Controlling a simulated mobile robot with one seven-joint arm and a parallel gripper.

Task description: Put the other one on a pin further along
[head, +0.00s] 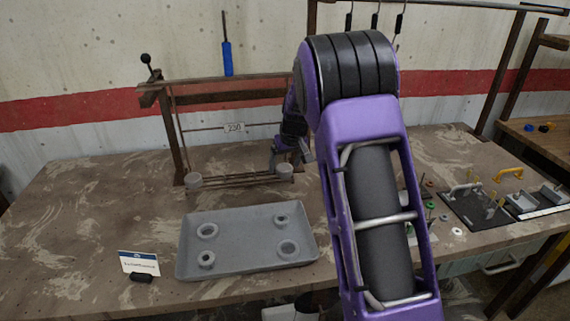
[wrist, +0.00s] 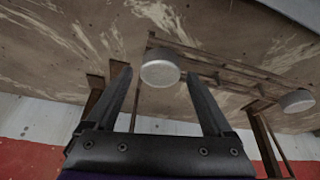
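Two pale grey round pieces sit at the front of a wooden rack (head: 178,135), at opposite ends of its low rails. The left piece (head: 194,181) stands apart from my gripper. The right piece (head: 284,170) is just below and in front of my gripper (head: 290,152). In the wrist view, which is upside down, my gripper (wrist: 158,75) is open. The nearer piece (wrist: 160,70) appears between its fingertips, with gaps on both sides; I cannot tell its depth. The other piece (wrist: 297,100) is at the right edge. Any pins beneath the pieces are hidden.
A grey tray (head: 248,245) with several grey rings lies in front of the rack. A small card (head: 139,262) stands left of it. A dark mat (head: 470,212) with yellow and grey parts is at the right. My arm hides the table's middle right.

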